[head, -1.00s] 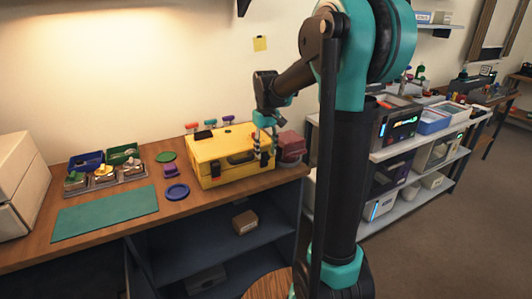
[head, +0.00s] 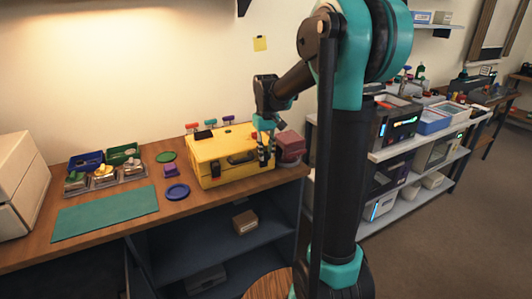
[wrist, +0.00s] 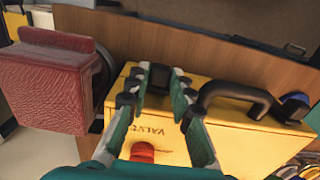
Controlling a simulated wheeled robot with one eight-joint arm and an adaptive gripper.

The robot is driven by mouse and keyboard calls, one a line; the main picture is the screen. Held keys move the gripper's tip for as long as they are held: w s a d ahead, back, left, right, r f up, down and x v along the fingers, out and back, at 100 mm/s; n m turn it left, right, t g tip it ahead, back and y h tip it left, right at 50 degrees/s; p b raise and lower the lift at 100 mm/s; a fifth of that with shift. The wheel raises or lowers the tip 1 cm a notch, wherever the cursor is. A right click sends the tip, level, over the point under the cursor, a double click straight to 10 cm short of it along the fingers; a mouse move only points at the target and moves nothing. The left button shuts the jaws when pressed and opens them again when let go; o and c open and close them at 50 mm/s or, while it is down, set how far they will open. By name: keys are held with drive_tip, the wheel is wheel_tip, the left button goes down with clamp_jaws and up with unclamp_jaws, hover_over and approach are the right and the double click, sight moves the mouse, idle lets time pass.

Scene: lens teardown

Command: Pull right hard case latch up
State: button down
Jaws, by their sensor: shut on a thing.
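The yellow hard case (head: 212,151) stands on the wooden bench with its lid down. It fills much of the wrist view (wrist: 235,148). Its black carry handle (head: 241,157) is on the front face. The left latch (head: 215,168) shows on the front. My gripper (head: 266,157) is at the right end of the case front. In the wrist view my gripper (wrist: 160,82) has its teal fingers on both sides of the black right latch (wrist: 159,74), shut on it. The fingers hide part of the latch in the head view, and its exact angle is hard to tell.
A dark red box (head: 291,145) stands close right of the case. A blue round dish (head: 177,192), a purple piece (head: 171,171) and a green mat (head: 105,213) lie to the left. Colored-handled tools stand behind the case.

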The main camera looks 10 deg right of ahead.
sight(266, 155)
drive_tip(key=shift+r, duration=1.1)
drive_tip(key=c, duration=1.3)
unclamp_jaws()
wheel_tip(266, 155, up, 12)
